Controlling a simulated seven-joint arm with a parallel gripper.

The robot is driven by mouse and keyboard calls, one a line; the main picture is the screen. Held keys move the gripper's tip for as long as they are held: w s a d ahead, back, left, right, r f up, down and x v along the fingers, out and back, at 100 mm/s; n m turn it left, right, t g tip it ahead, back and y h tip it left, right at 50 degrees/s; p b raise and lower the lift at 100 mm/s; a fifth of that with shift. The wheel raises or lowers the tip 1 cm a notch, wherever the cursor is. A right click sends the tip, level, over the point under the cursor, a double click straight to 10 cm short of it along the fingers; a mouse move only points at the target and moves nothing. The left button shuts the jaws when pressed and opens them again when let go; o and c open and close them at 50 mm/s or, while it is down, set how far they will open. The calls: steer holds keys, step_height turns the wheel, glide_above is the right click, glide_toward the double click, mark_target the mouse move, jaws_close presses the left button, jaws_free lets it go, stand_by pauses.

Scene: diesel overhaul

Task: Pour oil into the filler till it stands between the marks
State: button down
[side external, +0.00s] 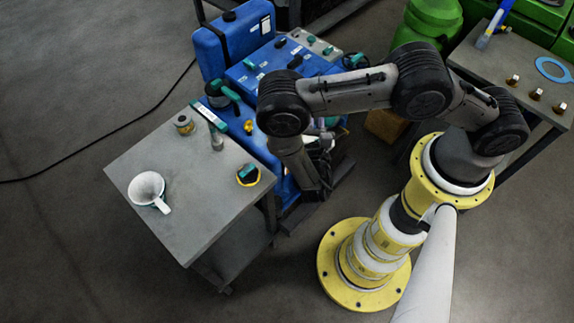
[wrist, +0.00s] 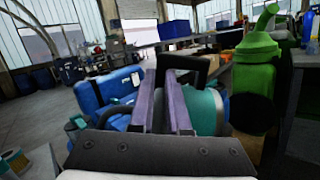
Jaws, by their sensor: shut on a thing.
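In the wrist view my gripper (wrist: 168,78) has its two fingers close together, shut on the black handle (wrist: 186,64) of a container. The container's body (wrist: 207,112) is teal with a pale rim; it looks like an oil jug, and the fingers hide part of it. Its contents do not show. In the side view the gripper and the jug are mostly hidden behind my arm. The blue engine (side external: 238,77) stands behind the grey table, with teal caps and handles on it. I cannot tell which opening is the filler, and no oil level or marks are readable.
A white funnel-like vessel with a handle (side external: 148,188) sits on the grey table (side external: 150,150). A small tin (side external: 183,124) and a yellow-rimmed round item (side external: 248,175) are also there. A green container (wrist: 257,75) stands right of the jug. A second bench (side external: 490,70) is at upper right.

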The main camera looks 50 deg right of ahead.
steer(key=shift+w+a+r+n, duration=0.1)
steer(key=shift+w+a+n, duration=0.1)
steer(key=shift+n, duration=0.1)
stand_by(1.1)
steer(key=shift+w+a, duration=0.1)
steer(key=shift+w+a+n+t+y, duration=0.3)
steer(key=shift+w+a+n+t, duration=0.2)
steer(key=shift+n, duration=0.5)
stand_by(2.7)
steer(key=shift+a, duration=0.1)
steer(key=shift+w+a+n, duration=0.15)
steer(key=shift+w+n, duration=0.05)
steer(key=shift+n, duration=0.2)
stand_by(0.4)
stand_by(0.4)
steer(key=shift+s+d+f+m+g+h, duration=0.2)
steer(key=shift+s+d+f+m, duration=0.3)
steer(key=shift+m, duration=0.3)
steer(key=shift+s+d+f+m+g+h, duration=0.2)
steer(key=shift+s+d+f+m, duration=0.25)
steer(key=shift+m, duration=0.35)
